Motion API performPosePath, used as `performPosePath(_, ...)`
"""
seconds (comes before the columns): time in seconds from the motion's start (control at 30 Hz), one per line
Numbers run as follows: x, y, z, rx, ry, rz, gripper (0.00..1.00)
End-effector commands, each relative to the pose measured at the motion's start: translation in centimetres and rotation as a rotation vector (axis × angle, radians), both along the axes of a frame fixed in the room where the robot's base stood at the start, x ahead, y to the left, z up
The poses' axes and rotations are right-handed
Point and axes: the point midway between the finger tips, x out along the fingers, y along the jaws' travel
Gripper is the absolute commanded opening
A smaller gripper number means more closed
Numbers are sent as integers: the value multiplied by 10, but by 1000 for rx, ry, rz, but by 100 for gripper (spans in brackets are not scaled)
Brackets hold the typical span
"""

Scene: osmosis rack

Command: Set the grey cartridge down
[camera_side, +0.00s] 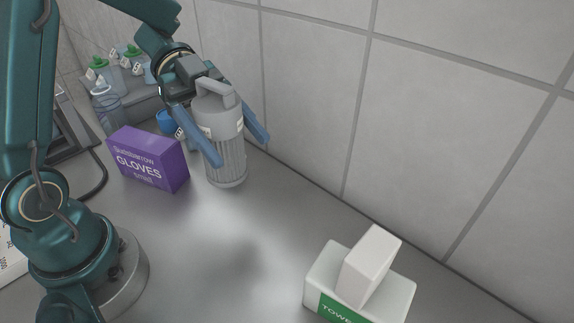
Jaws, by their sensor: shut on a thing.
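The grey cartridge (226,160) is a ribbed upright cylinder with a smooth upper part, a pale label and a handle on top. My gripper (243,152) is around its upper body, with one blue finger on each side, shut on it. The cartridge stands upright, behind and right of the purple glove box. Its base is low near the grey counter (225,240); I cannot tell whether it touches.
A purple glove box (148,159) stands just left of the cartridge. Bottles with green caps (106,75) stand in a grey rack at the back left, near a clear bottle (106,108) and a blue round thing (166,122). A towel box (325,275) is at front right. A tiled wall (310,130) runs behind.

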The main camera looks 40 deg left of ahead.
Motion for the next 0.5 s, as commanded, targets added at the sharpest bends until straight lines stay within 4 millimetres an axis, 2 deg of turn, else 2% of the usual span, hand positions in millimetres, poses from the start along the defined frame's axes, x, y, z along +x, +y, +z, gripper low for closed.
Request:
performPosePath(0.03, 16, 10, 0, 0, -4, 52, 13)
performPosePath(0.1, 34, 21, 1, -3, -8, 113, 13)
performPosePath(0.2, 54, 38, 1, -7, -17, 186, 13)
performPosePath(0.3, 65, 52, -1, -11, -25, 233, 13)
performPosePath(0.4, 67, 51, -8, -15, -18, 249, 13)
performPosePath(0.5, 68, 35, -17, -16, -14, 249, 13)
